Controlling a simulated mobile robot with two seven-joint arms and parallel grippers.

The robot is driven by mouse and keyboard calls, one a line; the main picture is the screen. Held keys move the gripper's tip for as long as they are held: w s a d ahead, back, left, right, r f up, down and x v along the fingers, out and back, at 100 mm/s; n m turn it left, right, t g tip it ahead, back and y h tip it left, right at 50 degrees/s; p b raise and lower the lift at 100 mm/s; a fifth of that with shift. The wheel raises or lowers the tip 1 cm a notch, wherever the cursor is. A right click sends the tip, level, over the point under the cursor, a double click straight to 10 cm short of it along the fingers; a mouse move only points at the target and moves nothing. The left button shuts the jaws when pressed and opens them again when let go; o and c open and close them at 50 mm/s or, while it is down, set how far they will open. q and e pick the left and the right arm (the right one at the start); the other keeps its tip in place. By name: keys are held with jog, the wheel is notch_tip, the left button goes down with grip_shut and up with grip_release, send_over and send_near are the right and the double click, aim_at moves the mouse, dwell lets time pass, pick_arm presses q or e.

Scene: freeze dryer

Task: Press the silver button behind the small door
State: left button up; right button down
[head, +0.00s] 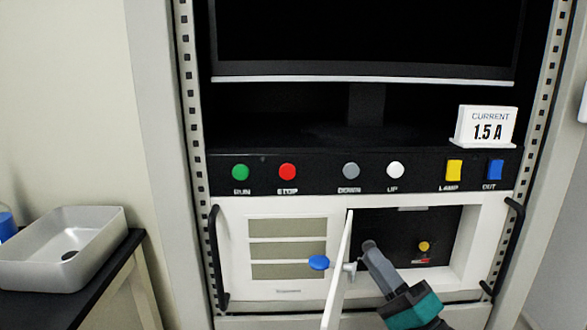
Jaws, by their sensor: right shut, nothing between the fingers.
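The small white door (338,275) stands swung open, nearly edge-on, with a blue knob (318,262) on its left side and a small light-grey fitting (350,271) on its right side. Behind it is a dark recess (447,225) with a gold-coloured round button (424,246) and a small red part below it. No silver button shows clearly; my gripper covers the left part of the recess. My right gripper (369,248) comes from the lower right, shut and empty, its tip at the recess's left part. I cannot tell whether it touches anything. My left gripper is out of view.
Above is a black panel with green (240,172), red (287,172), grey (351,171) and white (395,170) buttons, plus yellow and blue switches. A "1.5 A" sign (486,127) stands above. Black handles (217,258) flank the white front.

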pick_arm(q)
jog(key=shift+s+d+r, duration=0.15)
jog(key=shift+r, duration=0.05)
pick_arm(e)
jog(key=shift+w+d+r, duration=0.25)
jog(key=shift+w+r, duration=0.2)
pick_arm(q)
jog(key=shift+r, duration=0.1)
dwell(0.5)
pick_arm(e)
jog(key=shift+p, duration=0.3)
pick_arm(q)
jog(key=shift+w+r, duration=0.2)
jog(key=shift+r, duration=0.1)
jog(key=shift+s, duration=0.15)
pick_arm(e)
jog(key=shift+s, duration=0.1)
pick_arm(q)
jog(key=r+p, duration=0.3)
jog(key=p, duration=0.1)
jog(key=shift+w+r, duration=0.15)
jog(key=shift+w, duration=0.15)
pick_arm(e)
jog(key=s, duration=0.3)
jog(key=s+f, duration=0.1)
jog(key=s, duration=0.1)
jog(key=shift+s+a, duration=0.15)
jog(key=shift+r, duration=0.15)
